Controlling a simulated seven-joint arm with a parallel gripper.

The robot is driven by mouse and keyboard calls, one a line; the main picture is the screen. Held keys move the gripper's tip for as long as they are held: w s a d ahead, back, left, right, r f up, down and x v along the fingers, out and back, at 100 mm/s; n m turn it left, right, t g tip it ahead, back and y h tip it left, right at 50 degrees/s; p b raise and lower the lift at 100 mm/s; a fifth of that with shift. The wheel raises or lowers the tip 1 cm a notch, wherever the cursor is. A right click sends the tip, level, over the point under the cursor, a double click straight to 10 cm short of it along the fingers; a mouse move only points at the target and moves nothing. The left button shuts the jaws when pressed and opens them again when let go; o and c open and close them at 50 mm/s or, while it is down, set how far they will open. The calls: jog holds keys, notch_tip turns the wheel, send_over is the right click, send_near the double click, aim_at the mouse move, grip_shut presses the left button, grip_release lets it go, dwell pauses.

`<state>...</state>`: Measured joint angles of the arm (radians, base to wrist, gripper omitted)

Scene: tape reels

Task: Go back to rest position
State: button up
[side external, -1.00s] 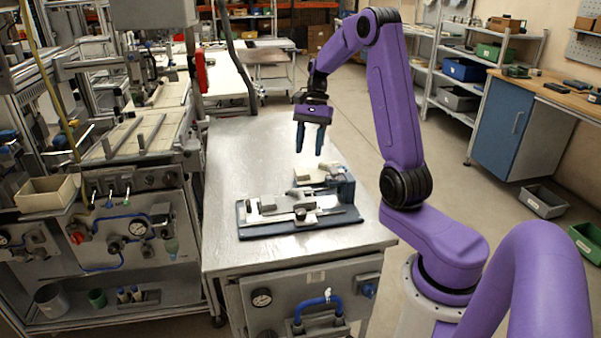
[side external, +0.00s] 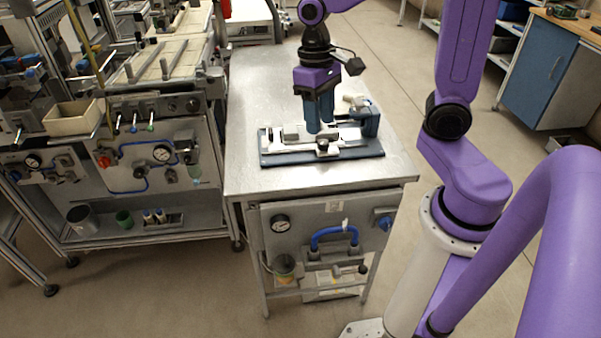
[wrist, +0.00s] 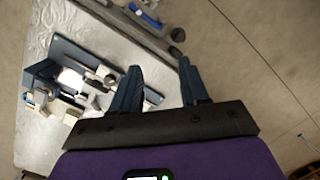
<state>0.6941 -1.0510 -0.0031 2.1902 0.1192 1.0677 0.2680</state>
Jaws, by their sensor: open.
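My purple arm ends in my gripper (side external: 319,112), which has two dark blue fingers pointing down. In the side external view it appears over or in front of the fixture on its blue base plate (side external: 350,155). In the wrist view my gripper (wrist: 157,80) has its fingers apart with nothing between them. The fixture (wrist: 75,80) lies to the left of the fingers there, partly hidden by the left finger. No tape reel can be made out.
The fixture stands on a metal-topped cart (side external: 260,110), bare to its left. A machine bench with a beige bin (side external: 72,117) stands at left. Open floor (side external: 400,75) lies to the right.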

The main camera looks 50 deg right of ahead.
jog(key=s+a+n+t, duration=0.1)
jog(key=s+n, duration=0.5)
jog(key=s, duration=0.1)
jog(key=s+a+f+n, duration=0.1)
jog(key=s+a+n, duration=0.1)
jog(key=s+n, duration=0.4)
jog(key=shift+s+a+t, duration=0.3)
jog(key=shift+s+t, duration=0.1)
jog(key=shift+s, duration=0.85)
